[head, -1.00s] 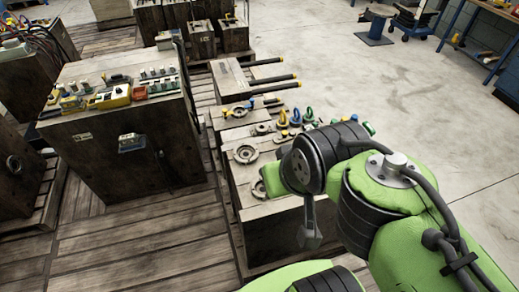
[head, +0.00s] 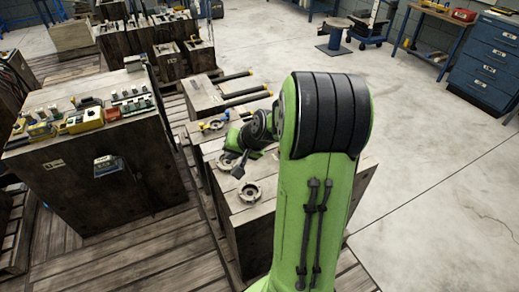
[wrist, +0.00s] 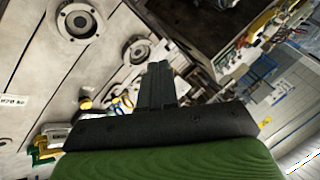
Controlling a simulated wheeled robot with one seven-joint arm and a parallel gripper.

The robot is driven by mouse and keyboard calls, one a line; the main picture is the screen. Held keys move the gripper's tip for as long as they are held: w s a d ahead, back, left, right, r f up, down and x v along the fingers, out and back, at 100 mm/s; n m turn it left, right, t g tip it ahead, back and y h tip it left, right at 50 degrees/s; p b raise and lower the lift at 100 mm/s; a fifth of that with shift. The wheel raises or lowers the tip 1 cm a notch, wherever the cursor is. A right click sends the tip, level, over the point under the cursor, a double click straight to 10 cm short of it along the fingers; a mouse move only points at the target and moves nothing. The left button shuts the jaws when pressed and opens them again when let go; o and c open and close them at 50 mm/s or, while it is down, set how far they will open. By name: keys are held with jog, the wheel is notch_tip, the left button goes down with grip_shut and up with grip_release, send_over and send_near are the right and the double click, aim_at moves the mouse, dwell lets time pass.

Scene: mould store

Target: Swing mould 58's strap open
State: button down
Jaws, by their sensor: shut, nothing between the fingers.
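The number 58 cannot be read on any mould, and I cannot make out a strap for certain. A dark mould block (head: 75,187) stands at left in the head view, with a small box (head: 107,165) on its front. A lighter mould (head: 255,212) with round rings on top stands right of it, partly behind my arm. In the wrist view a pale mould face (wrist: 40,60) with two round rings fills the left; its small label is too small to read. My gripper (wrist: 157,66) is shut and empty, in front of that face. My arm partly hides it in the head view.
Coloured connectors (head: 85,115) lie on the dark mould's top. Black-sleeved bars (head: 245,95) stick out from a mould behind. Coloured eyebolts (wrist: 120,103) show near the gripper in the wrist view. Wooden boards (head: 130,262) lie in front; open concrete floor (head: 440,175) is at right.

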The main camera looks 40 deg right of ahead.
jog(key=s+d+f+m+t+h, duration=0.1)
jog(key=d+f+m, duration=0.2)
jog(key=d, duration=0.4)
jog(key=s+d+f+m+t+h+b, duration=0.1)
jog(key=d+f+m+t, duration=0.1)
jog(key=d+f+m, duration=0.2)
jog(key=s+d+f+m+t+h+b, duration=0.1)
jog(key=s+d+f+m, duration=0.1)
jog(key=d+f, duration=0.5)
jog(key=shift+d+f+m, duration=0.2)
jog(key=shift+d+m, duration=0.7)
jog(key=shift+d, duration=0.45)
jog(key=shift+w+d+f, duration=0.1)
jog(key=shift+w+f, duration=0.1)
jog(key=b, duration=0.2)
send_near(268, 152)
jog(key=x, duration=0.4)
jog(key=w, duration=0.2)
jog(key=w+b, duration=0.1)
jog(key=w, duration=0.1)
jog(key=shift+d+f, duration=0.25)
jog(key=shift+f, duration=0.1)
jog(key=shift+w+d+r, duration=0.1)
jog(key=shift+w+d, duration=0.05)
jog(key=shift+w, duration=0.3)
